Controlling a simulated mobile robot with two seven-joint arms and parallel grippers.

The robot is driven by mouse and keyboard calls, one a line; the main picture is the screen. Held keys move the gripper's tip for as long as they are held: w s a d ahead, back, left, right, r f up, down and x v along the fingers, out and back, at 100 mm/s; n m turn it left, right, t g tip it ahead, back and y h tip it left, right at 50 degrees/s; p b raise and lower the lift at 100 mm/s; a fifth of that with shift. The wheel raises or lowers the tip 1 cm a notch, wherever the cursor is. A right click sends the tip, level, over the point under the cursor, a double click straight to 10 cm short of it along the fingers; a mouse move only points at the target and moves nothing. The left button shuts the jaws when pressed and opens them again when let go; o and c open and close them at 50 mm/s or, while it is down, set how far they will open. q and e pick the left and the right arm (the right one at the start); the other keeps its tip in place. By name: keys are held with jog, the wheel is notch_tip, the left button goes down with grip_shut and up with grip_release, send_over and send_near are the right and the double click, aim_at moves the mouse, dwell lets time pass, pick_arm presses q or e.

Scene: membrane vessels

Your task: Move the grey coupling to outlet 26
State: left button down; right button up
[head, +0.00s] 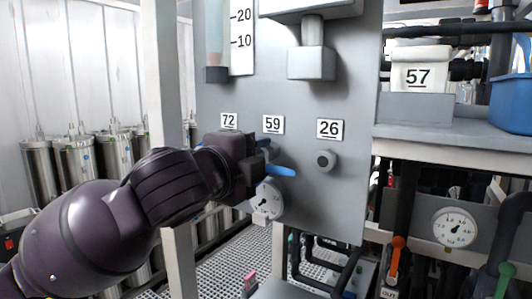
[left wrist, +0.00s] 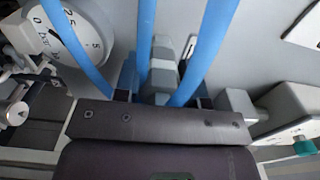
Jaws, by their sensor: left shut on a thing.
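My left gripper (head: 262,165) is at the grey panel (head: 300,100), below the label 59 (head: 273,125) and left of outlet 26. It is shut on what looks like the grey coupling (left wrist: 163,50), mostly hidden by the gripper in the head view. I cannot tell whether the coupling touches an outlet behind it. In the left wrist view, blue strips (left wrist: 147,40) run upward from near the jaws. Outlet 26 (head: 325,161) is a bare grey knob-like fitting below its label 26 (head: 329,129). My right gripper is not in view.
A dial gauge (head: 267,201) sits just below my left gripper; it also shows in the left wrist view (left wrist: 70,35). A grey block (head: 312,62) projects above label 26. A shelf with a box labelled 57 (head: 419,77) stands right. The panel around outlet 26 is clear.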

pick_arm(q)
jog(key=shift+s, duration=0.1)
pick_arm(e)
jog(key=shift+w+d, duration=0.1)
pick_arm(q)
jog(key=shift+s+a, duration=0.4)
jog(key=shift+v, duration=2.35)
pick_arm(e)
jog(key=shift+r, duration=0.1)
